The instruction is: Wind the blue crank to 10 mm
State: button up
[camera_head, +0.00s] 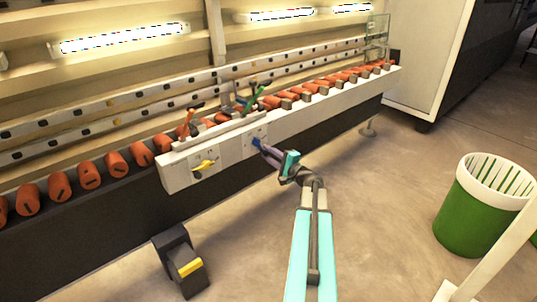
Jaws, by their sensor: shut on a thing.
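The blue crank (257,142) is on the right part of the white front panel of the washer (228,150). Only a small part of it shows beside my gripper. My gripper (264,149) reaches up and left from my arm and is shut on the blue crank. The fingertips are small in this view, and they hide much of the crank. Markings on the panel near the crank are too small to read, so I cannot tell the millimetre setting.
A yellow crank (204,166) sits on the panel left of the blue one. Orange and green levers (254,98) stand above the panel. Orange rollers (115,162) line the conveyor. A black pedal box (180,262) and a green bin (484,203) stand on the floor.

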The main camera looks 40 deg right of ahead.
jog(key=shift+a, duration=0.2)
jog(key=o, duration=1)
jog(key=shift+c, duration=0.2)
jog(key=shift+d, duration=0.1)
jog(key=shift+r, duration=0.1)
jog(key=s+p, duration=0.3)
jog(key=s, duration=1)
jog(key=shift+s+a, duration=0.35)
jog(key=shift+a, duration=0.1)
